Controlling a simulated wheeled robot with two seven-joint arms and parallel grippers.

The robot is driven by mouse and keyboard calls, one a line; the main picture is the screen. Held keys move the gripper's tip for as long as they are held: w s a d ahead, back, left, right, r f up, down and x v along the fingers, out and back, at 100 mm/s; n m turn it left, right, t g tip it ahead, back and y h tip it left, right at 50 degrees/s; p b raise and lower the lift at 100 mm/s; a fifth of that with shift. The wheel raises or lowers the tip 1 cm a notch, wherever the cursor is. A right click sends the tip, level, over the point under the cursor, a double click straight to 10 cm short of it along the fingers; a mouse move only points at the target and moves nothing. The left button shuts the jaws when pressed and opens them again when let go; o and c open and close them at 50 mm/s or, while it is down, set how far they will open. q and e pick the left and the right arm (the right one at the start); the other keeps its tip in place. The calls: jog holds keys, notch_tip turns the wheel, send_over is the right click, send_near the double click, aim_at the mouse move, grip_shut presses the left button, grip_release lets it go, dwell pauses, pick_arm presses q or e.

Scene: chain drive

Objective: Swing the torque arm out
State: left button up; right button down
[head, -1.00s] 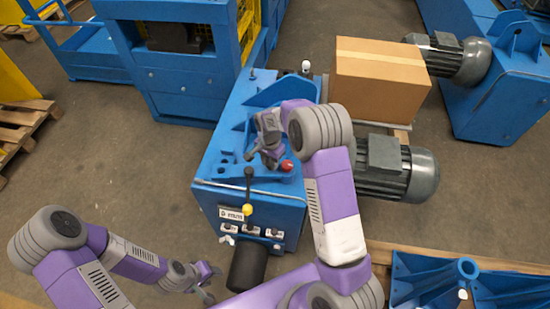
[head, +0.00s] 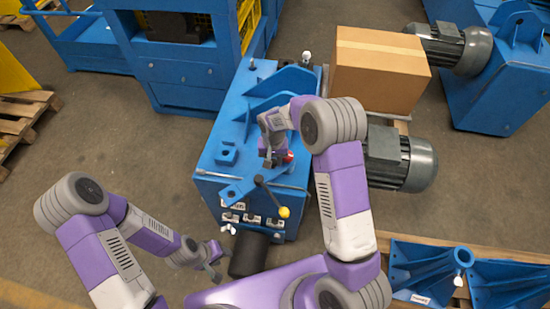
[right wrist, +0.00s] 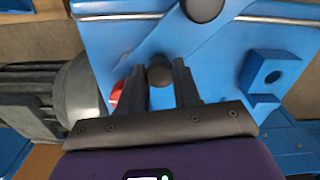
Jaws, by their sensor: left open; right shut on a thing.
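The torque arm (head: 242,188) seems to be the flat blue bar lying across the top of the blue machine (head: 212,160), reaching its front edge. It also shows in the right wrist view (right wrist: 188,48). My right gripper (right wrist: 160,88) is shut on a dark round peg (right wrist: 160,74) on the bar. In the head view my right gripper (head: 272,158) is over the machine's top, partly hiding the bar. My left gripper (head: 213,263) is open and empty, low in front of the machine, beside a black cylinder (head: 249,256).
A lever with a yellow knob (head: 284,212) leans out over the machine's front. A red button (head: 289,156) sits close to my right gripper. A grey motor (head: 400,160) and a cardboard box (head: 378,70) stand to the right.

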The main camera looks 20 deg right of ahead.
dwell(0.4)
jog(key=c, duration=1.1)
grip_release()
jog(key=shift+r+p, duration=0.95)
jog(key=shift+r, duration=2.85)
